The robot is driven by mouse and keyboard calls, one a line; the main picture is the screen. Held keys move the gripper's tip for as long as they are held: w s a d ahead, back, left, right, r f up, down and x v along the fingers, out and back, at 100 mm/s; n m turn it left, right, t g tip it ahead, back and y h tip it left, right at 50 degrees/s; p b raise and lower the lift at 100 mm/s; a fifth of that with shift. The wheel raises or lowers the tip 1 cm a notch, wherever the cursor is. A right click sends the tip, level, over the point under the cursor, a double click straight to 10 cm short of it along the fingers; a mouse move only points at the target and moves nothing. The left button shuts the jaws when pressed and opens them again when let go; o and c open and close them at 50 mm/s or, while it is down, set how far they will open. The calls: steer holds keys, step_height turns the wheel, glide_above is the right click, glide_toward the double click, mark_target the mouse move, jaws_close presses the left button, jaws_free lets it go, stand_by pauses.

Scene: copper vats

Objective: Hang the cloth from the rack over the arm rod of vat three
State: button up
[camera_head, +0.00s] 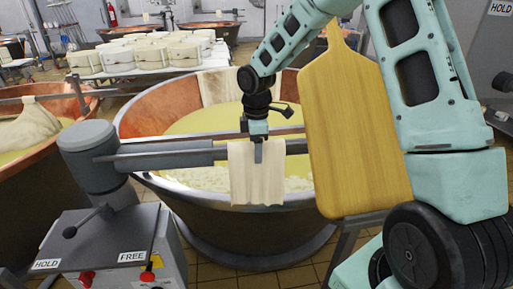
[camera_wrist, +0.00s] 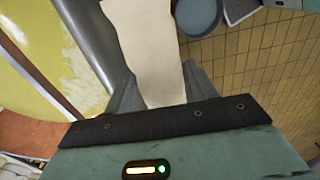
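A cream cloth (camera_head: 257,178) hangs over the horizontal grey arm rod (camera_head: 190,155) in front of a copper vat (camera_head: 165,105); no number shows on the vat. Its lower edge hangs in front of the vat's near rim. My gripper (camera_head: 258,152) points down at the cloth's top edge by the rod, with a grey finger in front of the cloth. In the wrist view the cloth (camera_wrist: 150,45) runs between and over my fingers beside the rod (camera_wrist: 88,40). It hides the fingertips, so I cannot tell whether they grip.
A wooden paddle-shaped board (camera_head: 352,130) stands right of the cloth, close to my arm. A grey post (camera_head: 98,170) carries the rod above a box (camera_head: 105,245) labelled HOLD and FREE. Another cloth (camera_head: 220,86) hangs at the vat's far side. A second vat (camera_head: 65,105) stands left.

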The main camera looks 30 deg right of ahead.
steer(key=shift+o, duration=0.7)
step_height(320, 180, up, 18)
steer(key=f+b, duration=0.1)
steer(key=b, duration=0.1)
steer(key=s+a+f+m, duration=0.1)
steer(key=s+a+f, duration=0.2)
steer(key=s+a, duration=0.5)
steer(key=s+a+f+m, duration=0.1)
steer(key=s+a+f, duration=0.1)
steer(key=s+a, duration=0.55)
steer(key=s+a+f+m, duration=0.1)
steer(key=s+a+f, duration=0.1)
steer(key=s, duration=0.5)
steer(key=s+a+f+m, duration=0.2)
steer(key=s+a+f, duration=0.1)
steer(key=s, duration=0.5)
steer(key=shift+f+y, duration=0.3)
steer(key=shift+f, duration=0.35)
